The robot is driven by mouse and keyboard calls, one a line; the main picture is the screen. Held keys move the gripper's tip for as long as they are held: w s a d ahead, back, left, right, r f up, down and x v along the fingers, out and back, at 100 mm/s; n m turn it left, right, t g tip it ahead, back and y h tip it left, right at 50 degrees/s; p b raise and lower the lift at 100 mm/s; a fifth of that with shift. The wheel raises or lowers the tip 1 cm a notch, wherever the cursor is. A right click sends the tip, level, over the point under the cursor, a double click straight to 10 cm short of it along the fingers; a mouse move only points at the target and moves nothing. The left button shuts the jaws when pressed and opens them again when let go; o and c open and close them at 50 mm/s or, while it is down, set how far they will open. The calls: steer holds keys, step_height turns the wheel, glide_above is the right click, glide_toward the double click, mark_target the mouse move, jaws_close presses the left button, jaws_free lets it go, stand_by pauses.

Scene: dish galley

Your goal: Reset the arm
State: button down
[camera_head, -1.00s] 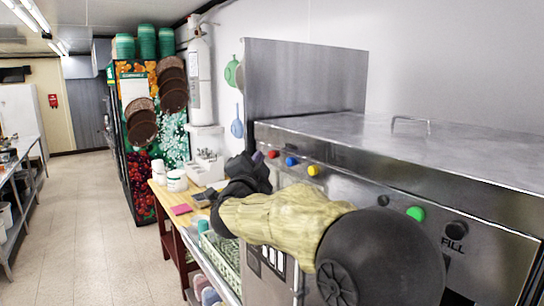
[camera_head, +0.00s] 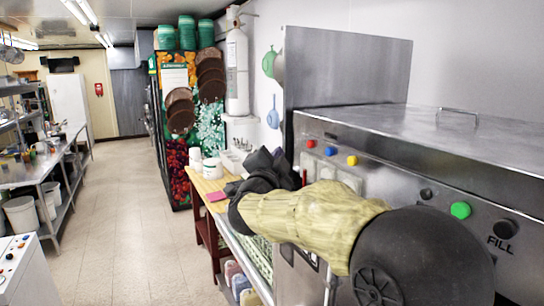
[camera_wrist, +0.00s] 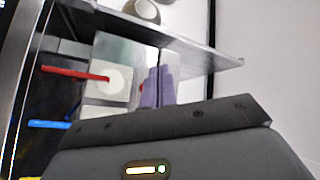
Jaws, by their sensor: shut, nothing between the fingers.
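My arm reaches across the picture in the head view, in a tan sleeve, along the front of the steel dish machine (camera_head: 440,150). My gripper (camera_head: 277,158) is at its far end, dark and small, beside the left end of the machine's button panel. The gripper is shut and empty. In the wrist view its purple-grey fingers (camera_wrist: 158,88) stand close together above the dark gripper body. Red (camera_wrist: 75,73) and blue (camera_wrist: 50,124) panel parts show to the left of the fingers. My gripper looks apart from the panel, but the gap is hard to judge.
A wooden-topped table (camera_head: 205,186) with white containers (camera_head: 212,168) stands beyond my gripper. A decorated cooler (camera_head: 178,130) stands behind it. A green rack (camera_head: 262,258) lies below my arm. The tiled aisle (camera_head: 135,230) is clear, with a steel counter (camera_head: 30,170) on the left.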

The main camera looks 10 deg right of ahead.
steer(key=s+a+f+n+g+y+b, duration=0.1)
steer(key=s+f+n+g+y, duration=0.2)
steer(key=f, duration=0.5)
steer(key=s+a+f+n+g+y, duration=0.1)
steer(key=f+n+y, duration=0.2)
steer(key=f+n, duration=0.3)
steer(key=s+a+f+n+g+y+b, duration=0.1)
steer(key=s+f+n+g+y, duration=0.15)
steer(key=f, duration=0.65)
steer(key=s+d+f+n+g, duration=0.2)
steer(key=s+f+g, duration=0.2)
steer(key=s+f, duration=0.4)
steer(key=s+d+f+n+g, duration=0.2)
steer(key=s+f+g, duration=0.3)
steer(key=s+f, duration=0.4)
steer(key=s+d, duration=0.1)
steer(key=s, duration=0.3)
steer(key=shift+s+b, duration=0.3)
steer(key=shift+b, duration=0.1)
steer(key=shift+d, duration=0.1)
